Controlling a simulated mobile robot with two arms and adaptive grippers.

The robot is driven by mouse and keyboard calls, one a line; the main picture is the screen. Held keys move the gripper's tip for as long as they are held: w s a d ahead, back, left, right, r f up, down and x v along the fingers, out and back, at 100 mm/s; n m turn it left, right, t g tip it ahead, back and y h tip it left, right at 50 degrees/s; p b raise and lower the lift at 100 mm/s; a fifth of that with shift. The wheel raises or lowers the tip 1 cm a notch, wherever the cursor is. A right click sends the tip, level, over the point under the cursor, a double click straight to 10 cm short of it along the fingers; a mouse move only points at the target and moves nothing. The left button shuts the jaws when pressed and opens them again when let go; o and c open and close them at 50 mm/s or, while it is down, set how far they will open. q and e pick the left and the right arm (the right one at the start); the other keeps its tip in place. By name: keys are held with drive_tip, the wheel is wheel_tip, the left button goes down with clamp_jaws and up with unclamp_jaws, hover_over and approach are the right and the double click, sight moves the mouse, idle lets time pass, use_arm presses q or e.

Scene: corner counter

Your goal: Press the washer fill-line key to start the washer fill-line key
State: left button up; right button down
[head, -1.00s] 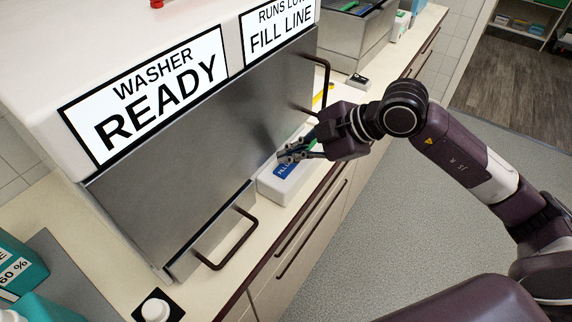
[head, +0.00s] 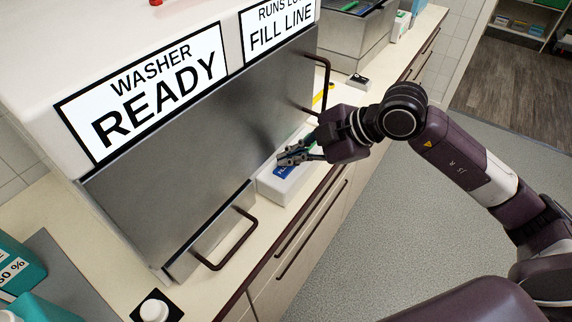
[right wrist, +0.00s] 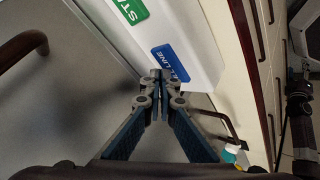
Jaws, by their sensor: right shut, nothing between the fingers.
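A white box (head: 280,192) stands on the counter in front of the washer (head: 205,145). It bears a blue key (head: 283,171), lettered in part "LINE" in the right wrist view (right wrist: 171,62), and a green one (right wrist: 131,9), lettered "STA…". My right gripper (head: 281,159) is shut and empty. Its tips are over the blue key in the head view and beside its lower left edge in the right wrist view (right wrist: 157,76). I cannot tell whether they touch it. The washer sign (head: 145,90) reads "WASHER READY". My left gripper is not in view.
Dark bar handles (head: 232,240) stick out from the washer front. A round white button on a black base (head: 154,310) is at the lower left. Teal containers (head: 18,270) stand at the far left. Open floor (head: 390,220) lies right of the counter.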

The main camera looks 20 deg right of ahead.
drive_tip(key=shift+f+b, duration=0.3)
drive_tip(key=shift+f, duration=0.1)
idle(0.6)
drive_tip(key=shift+r+p, duration=0.75)
drive_tip(key=shift+r, duration=0.1)
drive_tip(key=shift+r, duration=0.1)
wheel_tip(320, 180, up, 5)
drive_tip(key=p, duration=0.4)
idle(0.6)
